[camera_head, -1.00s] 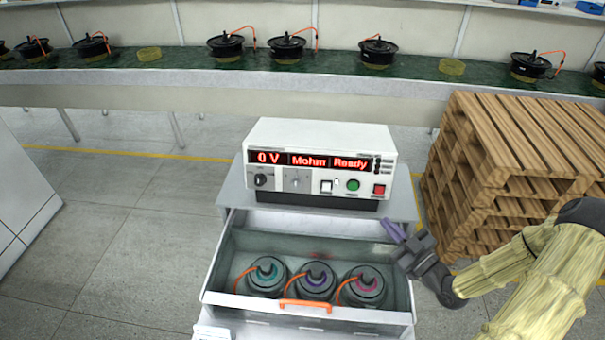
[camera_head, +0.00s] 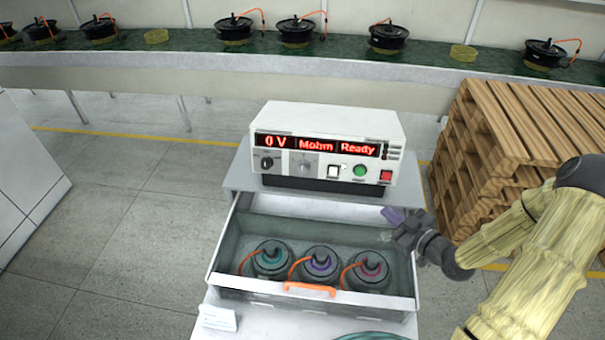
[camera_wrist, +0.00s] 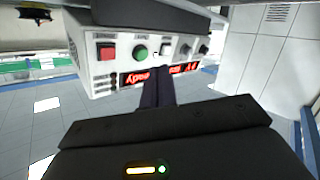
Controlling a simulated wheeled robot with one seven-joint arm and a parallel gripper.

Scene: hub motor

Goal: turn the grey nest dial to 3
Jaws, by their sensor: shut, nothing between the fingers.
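The grey dial (camera_head: 305,167) is on the front panel of the white tester (camera_head: 330,118), between a black dial (camera_head: 266,163) and a white rocker switch (camera_head: 333,171). Its mark is too small to read. In the wrist view the tester appears upside down, with the grey dial (camera_wrist: 185,48) beside the black one (camera_wrist: 204,49). My gripper (camera_head: 388,213) is below and right of the panel, over the right side of the open drawer, apart from the dial. Its purple fingers (camera_wrist: 157,88) are shut and empty, covering part of the display in the wrist view.
The open drawer (camera_head: 318,306) below the tester holds three hub motors and has an orange handle (camera_head: 309,289). A stack of wooden pallets (camera_head: 510,140) stands at right. A conveyor (camera_head: 200,62) with several motors runs along the back. The floor at left is clear.

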